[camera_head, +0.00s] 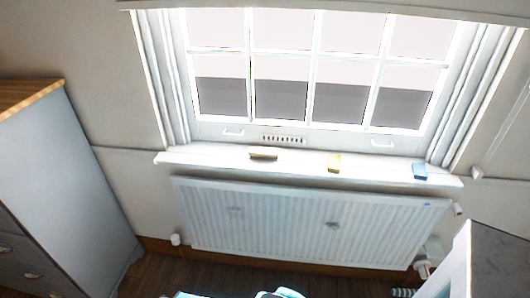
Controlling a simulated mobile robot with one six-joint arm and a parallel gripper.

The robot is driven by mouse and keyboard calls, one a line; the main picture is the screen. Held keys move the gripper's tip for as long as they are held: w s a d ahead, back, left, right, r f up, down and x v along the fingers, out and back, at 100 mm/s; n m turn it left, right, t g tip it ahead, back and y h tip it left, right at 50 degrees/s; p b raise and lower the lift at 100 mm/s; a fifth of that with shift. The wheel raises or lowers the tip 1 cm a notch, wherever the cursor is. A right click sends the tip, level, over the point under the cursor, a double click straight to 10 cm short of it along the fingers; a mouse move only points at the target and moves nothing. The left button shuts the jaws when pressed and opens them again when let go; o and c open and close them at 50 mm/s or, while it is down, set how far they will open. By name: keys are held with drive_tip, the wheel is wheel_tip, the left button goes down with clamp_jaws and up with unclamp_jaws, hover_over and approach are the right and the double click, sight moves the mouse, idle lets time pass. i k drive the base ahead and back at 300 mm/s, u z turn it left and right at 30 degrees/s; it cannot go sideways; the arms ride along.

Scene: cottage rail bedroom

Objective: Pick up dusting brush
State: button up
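Three small objects lie apart on the white window sill (215,157). My gripper is not in view. Light teal and white parts show at the bottom edge and may be mine.
A white radiator (290,220) hangs under the sill. A grey cabinet with a wooden top (75,170) stands at the left. A white unit with a dark top (500,255) stands at the lower right, beside a striped object (403,293). Some dark wooden floor (205,278) is bare.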

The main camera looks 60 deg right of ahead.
sight(257, 151)
drive_tip(key=u, duration=0.8)
drive_tip(key=k, duration=0.15)
drive_tip(key=z, duration=2.45)
drive_tip(key=i, duration=0.6)
drive_tip(key=z, duration=0.2)
drive_tip(key=k, duration=0.6)
